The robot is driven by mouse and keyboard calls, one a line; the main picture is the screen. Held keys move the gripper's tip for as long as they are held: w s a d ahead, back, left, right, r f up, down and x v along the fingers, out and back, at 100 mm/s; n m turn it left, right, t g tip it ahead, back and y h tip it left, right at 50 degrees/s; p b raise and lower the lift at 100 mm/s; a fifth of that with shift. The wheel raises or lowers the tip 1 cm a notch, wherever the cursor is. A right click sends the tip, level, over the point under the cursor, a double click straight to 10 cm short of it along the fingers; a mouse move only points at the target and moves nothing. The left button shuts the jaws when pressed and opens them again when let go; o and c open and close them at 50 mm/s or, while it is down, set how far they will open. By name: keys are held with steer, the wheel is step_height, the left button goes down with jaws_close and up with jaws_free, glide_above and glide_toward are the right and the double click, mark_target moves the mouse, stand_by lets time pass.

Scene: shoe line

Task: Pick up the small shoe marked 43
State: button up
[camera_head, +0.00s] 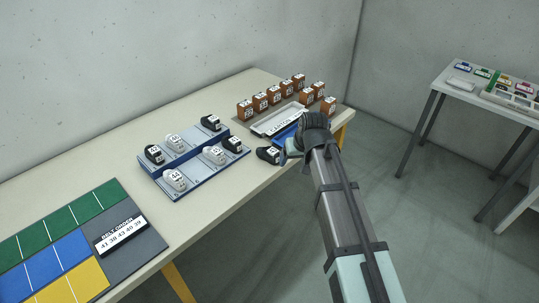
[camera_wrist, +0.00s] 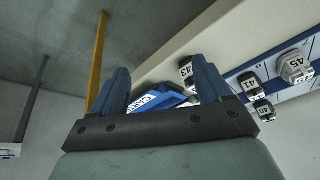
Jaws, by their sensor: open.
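A black shoe (camera_head: 268,155) lies on the table just right of the shoe rack. In the wrist view its label reads 43 (camera_wrist: 186,70). A white shoe (camera_wrist: 295,67) on the rack also has a label that looks like 43 or 45; in the head view it seems to be the front white shoe (camera_head: 214,155). My gripper (camera_head: 288,154) is just right of the black shoe, apart from it as far as I can tell. In the wrist view my gripper (camera_wrist: 163,85) is open and empty, with the black shoe beyond its right finger.
The blue and grey rack (camera_head: 205,172) holds several black and white shoes. A blue-sided tray (camera_head: 286,134) labelled for cartons and several brown boxes (camera_head: 275,94) stand behind my gripper. A coloured board (camera_head: 142,232) lies at the left. A second table (camera_head: 448,88) stands at the right.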

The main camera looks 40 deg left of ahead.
steer(key=n+y, duration=0.1)
glide_toward(270, 149)
steer(key=w+d+r, duration=0.2)
steer(key=w+d, duration=0.1)
steer(key=a+r+n+g, duration=0.1)
steer(key=a+r+n, duration=0.1)
steer(key=a+n, duration=0.1)
steer(key=a+f+n, duration=0.1)
steer(key=f, duration=0.3)
steer(key=s+a+f+n, duration=0.1)
steer(key=a+f, duration=0.1)
steer(key=f, duration=0.3)
steer(key=a+f+n, duration=0.1)
steer(key=f, duration=0.3)
steer(key=shift+s+a+f+g+h, duration=0.25)
steer(key=shift+g+h, duration=0.05)
steer(key=shift+g, duration=0.1)
steer(key=c, duration=1.1)
